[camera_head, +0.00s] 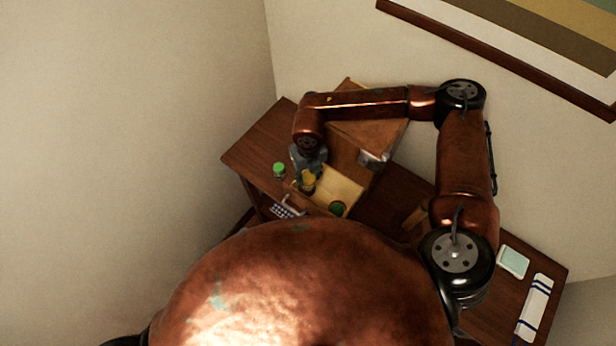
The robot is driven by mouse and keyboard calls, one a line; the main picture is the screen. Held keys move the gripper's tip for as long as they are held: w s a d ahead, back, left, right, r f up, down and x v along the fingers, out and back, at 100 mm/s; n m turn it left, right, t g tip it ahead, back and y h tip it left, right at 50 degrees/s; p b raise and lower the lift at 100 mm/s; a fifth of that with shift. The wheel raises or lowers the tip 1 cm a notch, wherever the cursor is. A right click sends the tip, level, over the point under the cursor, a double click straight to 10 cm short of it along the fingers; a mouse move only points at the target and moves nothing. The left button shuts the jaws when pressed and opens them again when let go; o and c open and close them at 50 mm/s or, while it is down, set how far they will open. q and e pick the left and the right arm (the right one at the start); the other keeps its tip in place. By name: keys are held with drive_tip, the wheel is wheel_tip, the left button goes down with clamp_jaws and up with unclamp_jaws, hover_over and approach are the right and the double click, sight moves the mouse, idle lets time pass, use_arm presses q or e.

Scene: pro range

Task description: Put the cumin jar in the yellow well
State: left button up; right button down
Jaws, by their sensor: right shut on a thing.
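My right gripper (308,172) reaches down over the left part of a pale wooden tray (345,187). It is shut on a small mustard-yellow thing (308,181), which looks like the cumin jar; no label can be read. I cannot tell whether the jar touches the tray or hangs just above it. The yellow well cannot be made out; the gripper and jar cover that part of the tray. A dark green round well (338,209) shows at the tray's near right. My left gripper is not in view.
A green-capped jar (279,170) stands on the brown desk (250,153) left of the tray. A wooden box-like piece (372,138) stands behind the tray. A keypad-like thing (281,211) is in front. A pale notebook (513,261) and a white roll-like thing (534,308) lie at the right.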

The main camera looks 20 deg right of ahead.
sight(308, 174)
drive_tip(key=w+f, duration=0.1)
drive_tip(key=f, duration=0.2)
drive_tip(key=shift+w+p, duration=0.35)
drive_tip(key=shift+s+d+f, duration=0.1)
drive_tip(key=shift+s+f, duration=0.1)
drive_tip(key=shift+s, duration=0.05)
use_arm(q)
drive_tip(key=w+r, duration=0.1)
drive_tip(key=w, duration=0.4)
use_arm(e)
drive_tip(key=c, duration=1.9)
unclamp_jaws()
drive_tip(key=shift+s, duration=0.15)
drive_tip(key=shift+o, duration=1.1)
drive_tip(key=shift+w, duration=0.35)
drive_tip(key=shift+s+r, duration=0.15)
drive_tip(key=shift+r, duration=0.4)
wheel_tip(308, 174, up, 10)
drive_tip(key=b, duration=0.3)
drive_tip(key=shift+r+b, duration=0.1)
drive_tip(key=shift+b, duration=0.3)
drive_tip(key=shift+r, duration=0.4)
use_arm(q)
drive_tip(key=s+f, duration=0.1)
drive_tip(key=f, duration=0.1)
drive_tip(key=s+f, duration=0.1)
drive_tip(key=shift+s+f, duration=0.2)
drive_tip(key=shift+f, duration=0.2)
